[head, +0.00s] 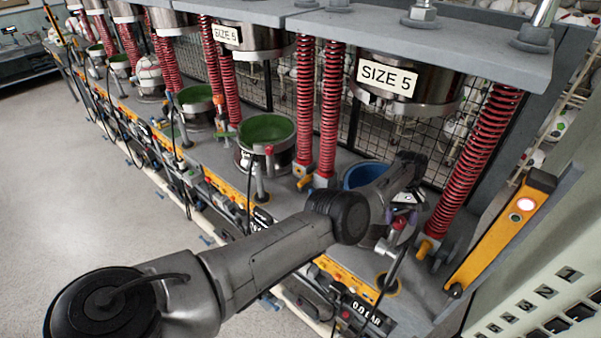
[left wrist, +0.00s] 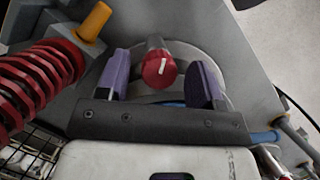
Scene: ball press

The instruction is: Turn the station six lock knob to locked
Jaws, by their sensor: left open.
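The lock knob (left wrist: 159,68) is red with a white line on its face, on a grey stem, in the left wrist view. My left gripper (left wrist: 163,76) is open, with one purple finger on each side of the knob and visible gaps between. In the head view the gripper (head: 405,208) is at the nearest press station, close to the red knob (head: 398,223), which it partly covers. I cannot read a station number or lock label.
A red spring (head: 478,160) and an orange panel with a lit button (head: 525,205) stand right of the gripper. A blue-lined cup (head: 362,174) is just behind my arm. A SIZE 5 press head (head: 405,85) hangs above. More stations run to the left.

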